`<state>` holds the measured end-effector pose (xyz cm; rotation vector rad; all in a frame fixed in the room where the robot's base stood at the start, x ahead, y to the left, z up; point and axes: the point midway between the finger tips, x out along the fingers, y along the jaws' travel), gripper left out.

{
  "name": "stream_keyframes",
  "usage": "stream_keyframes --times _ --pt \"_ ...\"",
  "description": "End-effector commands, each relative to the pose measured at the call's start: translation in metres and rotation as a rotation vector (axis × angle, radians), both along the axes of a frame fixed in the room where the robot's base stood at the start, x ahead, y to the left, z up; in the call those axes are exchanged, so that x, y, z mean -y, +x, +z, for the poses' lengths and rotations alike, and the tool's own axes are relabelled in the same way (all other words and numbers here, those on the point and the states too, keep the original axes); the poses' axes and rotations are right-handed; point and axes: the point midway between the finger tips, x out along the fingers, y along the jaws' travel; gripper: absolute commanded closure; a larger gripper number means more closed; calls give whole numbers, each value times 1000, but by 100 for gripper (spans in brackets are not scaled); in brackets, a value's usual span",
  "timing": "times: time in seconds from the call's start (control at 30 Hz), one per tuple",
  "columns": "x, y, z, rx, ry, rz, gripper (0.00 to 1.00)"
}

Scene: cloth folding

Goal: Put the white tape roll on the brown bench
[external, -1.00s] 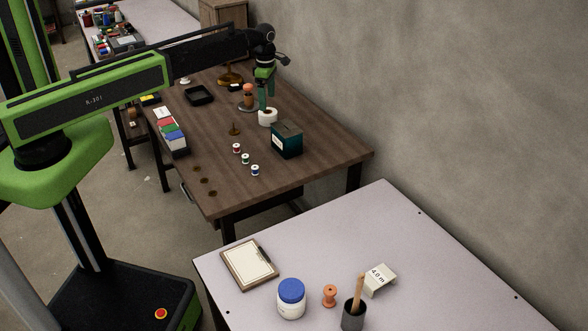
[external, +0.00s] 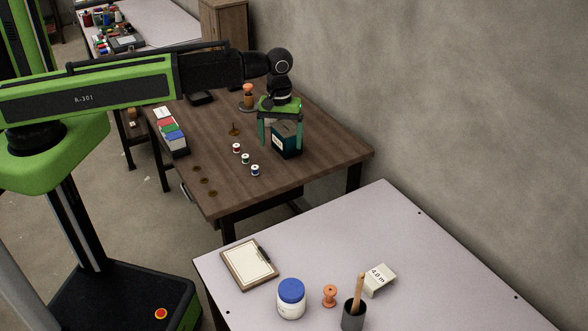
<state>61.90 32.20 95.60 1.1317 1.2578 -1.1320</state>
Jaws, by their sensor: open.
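The brown bench (external: 220,197) has a dark wooden top and stands in the middle of the external view. My gripper (external: 281,146) is over the right part of this bench, its two green fingers spread wide apart. Its fingers show on either side of a dark teal box (external: 288,142), in front of it in the picture; I cannot tell their height or whether they touch anything. I cannot make out the white tape roll now; the gripper covers the spot where it showed earlier.
Three small spools (external: 245,159) stand left of the teal box. A rack of coloured items (external: 170,130) and an orange-topped object (external: 248,97) are also on the bench. A pale table (external: 340,225) in front holds a clipboard, a blue-lidded jar and a cup. The bench's right end is clear.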

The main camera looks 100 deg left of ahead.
Motion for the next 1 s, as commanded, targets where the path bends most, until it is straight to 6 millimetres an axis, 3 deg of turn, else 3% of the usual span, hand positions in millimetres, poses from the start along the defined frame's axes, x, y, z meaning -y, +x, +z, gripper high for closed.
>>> stream_keyframes --times 0.03,0.1,0.2,0.33,0.4,0.5,1.0 --pt "69 -2 0 -1 0 -267 14" --pt "146 -4 0 -1 -1 -650 14" --pt "234 -19 0 -2 -1 -1123 14" --pt "301 -39 0 -2 -1 -1520 14" --pt "317 -44 0 -2 -1 -1627 14" --pt "323 -45 0 -2 -1 -1680 14" --pt "322 -44 0 -2 -2 -1674 14"
